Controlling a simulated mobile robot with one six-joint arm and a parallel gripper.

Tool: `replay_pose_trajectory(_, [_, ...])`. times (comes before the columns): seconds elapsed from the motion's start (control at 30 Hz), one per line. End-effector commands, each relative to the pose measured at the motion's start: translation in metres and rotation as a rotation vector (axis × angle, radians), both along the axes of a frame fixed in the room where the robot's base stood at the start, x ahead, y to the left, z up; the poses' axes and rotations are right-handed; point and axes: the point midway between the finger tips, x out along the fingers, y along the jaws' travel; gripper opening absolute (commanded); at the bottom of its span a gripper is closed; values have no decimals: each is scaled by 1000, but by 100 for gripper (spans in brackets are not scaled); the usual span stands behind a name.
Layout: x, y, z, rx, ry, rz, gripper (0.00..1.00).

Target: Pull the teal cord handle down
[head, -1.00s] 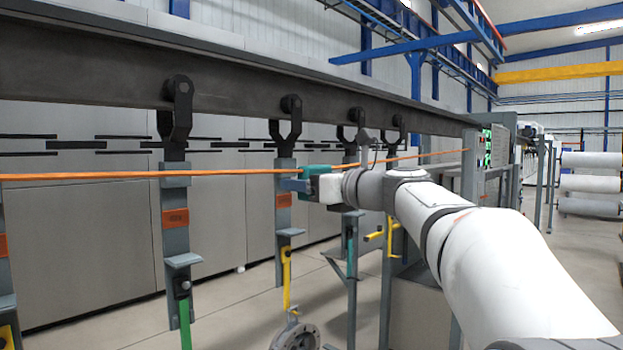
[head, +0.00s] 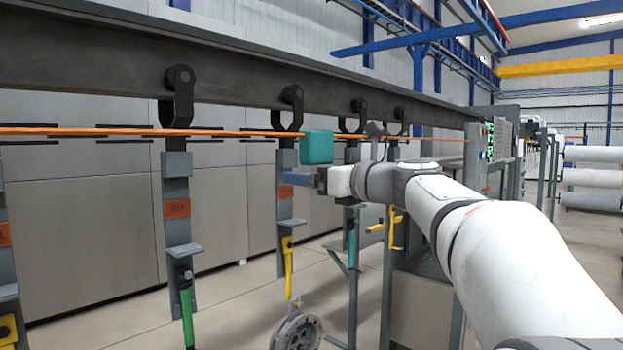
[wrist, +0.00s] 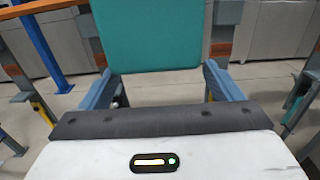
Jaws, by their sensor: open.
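The teal cord handle (head: 316,147) is a block on the orange cord (head: 120,132), above my gripper in the head view. My gripper (head: 289,178) is open, with its blue fingers apart and empty, just below the handle. In the wrist view, the handle (wrist: 150,36) fills the top middle, beyond the gap between the two fingers, and no finger clasps it. Whether a fingertip touches its lower edge I cannot tell.
The cord runs alongside a dark overhead rail (head: 90,75). Grey hangers with orange labels, such as one hanger (head: 176,220), hang from it near my gripper. A grey round metal part (head: 297,332) hangs low. Grey cabinets stand behind.

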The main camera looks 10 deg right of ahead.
Motion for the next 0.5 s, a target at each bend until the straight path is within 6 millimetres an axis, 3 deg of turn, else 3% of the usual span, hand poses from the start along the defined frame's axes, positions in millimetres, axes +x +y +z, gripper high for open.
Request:
replay_pose_trajectory(0.2, [-32, -24, -2, -1, -1, -5, 85])
replay_pose_trajectory(0.5, [-51, -37, -1, -1, 0, -1, 85])
